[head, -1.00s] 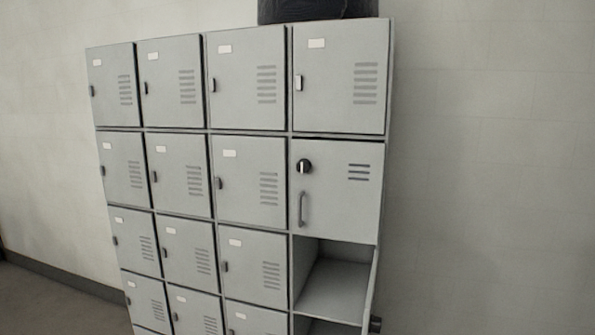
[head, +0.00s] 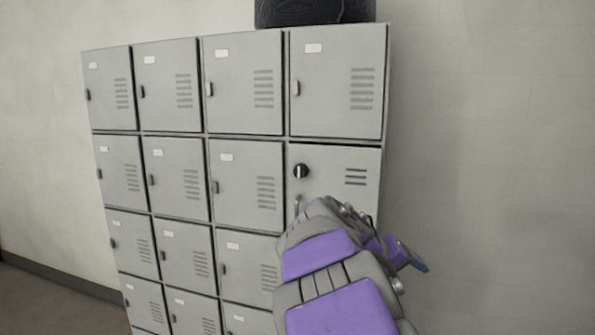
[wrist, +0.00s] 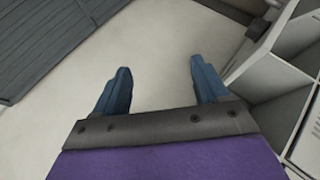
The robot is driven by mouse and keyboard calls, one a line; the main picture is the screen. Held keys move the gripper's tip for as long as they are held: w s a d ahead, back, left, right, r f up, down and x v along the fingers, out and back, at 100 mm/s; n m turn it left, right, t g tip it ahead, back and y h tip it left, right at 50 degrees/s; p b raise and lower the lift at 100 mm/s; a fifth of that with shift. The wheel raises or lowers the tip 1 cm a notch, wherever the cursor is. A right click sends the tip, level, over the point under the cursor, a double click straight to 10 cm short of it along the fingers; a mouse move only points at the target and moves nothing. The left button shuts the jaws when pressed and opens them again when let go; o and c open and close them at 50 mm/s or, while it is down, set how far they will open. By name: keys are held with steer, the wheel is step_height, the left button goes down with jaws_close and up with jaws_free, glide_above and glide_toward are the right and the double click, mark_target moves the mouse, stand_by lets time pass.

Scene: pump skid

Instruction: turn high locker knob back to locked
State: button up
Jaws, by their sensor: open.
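The round black knob (head: 301,171) with a pale grip bar is on the high locker door (head: 335,165), second row from the top in the right column. The grip bar looks near upright. The door looks closed, and only the top of its handle (head: 297,203) shows. My arm covers the door's lower right part and the open compartment below. My gripper shows in the wrist view with two blue fingers (wrist: 160,85) spread apart and nothing between them. In the head view one blue fingertip shows to the right of the lockers. The knob is not in the wrist view.
Other closed grey lockers (head: 246,80) fill the bank to the left and above. A black object (head: 315,12) sits on top. The wall to the right is bare. The wrist view shows pale floor, a dark slatted surface (wrist: 60,40) and open grey compartments (wrist: 290,75).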

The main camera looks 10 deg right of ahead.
mark_target(298, 171)
steer(key=w+a+r+n+t+h+p, duration=0.1)
steer(key=w+a+r+t, duration=0.2)
steer(key=w+a, duration=0.6)
steer(key=w+a+r+n+t+h+p, duration=0.1)
steer(key=w+a+r+n+t, duration=0.2)
steer(key=w, duration=0.9)
steer(key=w+a+r+m+t+y+p, duration=0.1)
steer(key=w+a+t+y, duration=0.2)
steer(key=a, duration=0.7)
steer(key=w+a+r+m+t+y, duration=0.1)
steer(key=w+a+r+t+y, duration=0.2)
steer(key=a, duration=0.6)
steer(key=s+d+r+m+t+h+p, duration=0.1)
steer(key=s+d+r+m+p, duration=0.15)
steer(key=d+m, duration=0.35)
steer(key=shift+n, duration=0.3)
steer(key=p+x, duration=0.2)
steer(key=x, duration=0.4)
steer(key=p+x, duration=0.2)
steer(key=x, duration=0.4)
steer(key=shift+d, duration=0.3)
steer(key=shift+p+x, duration=1.3)
steer(key=shift+x, duration=0.4)
steer(key=shift+w+d+p, duration=0.2)
steer(key=shift+w+p, duration=0.15)
steer(key=shift+w, duration=0.15)
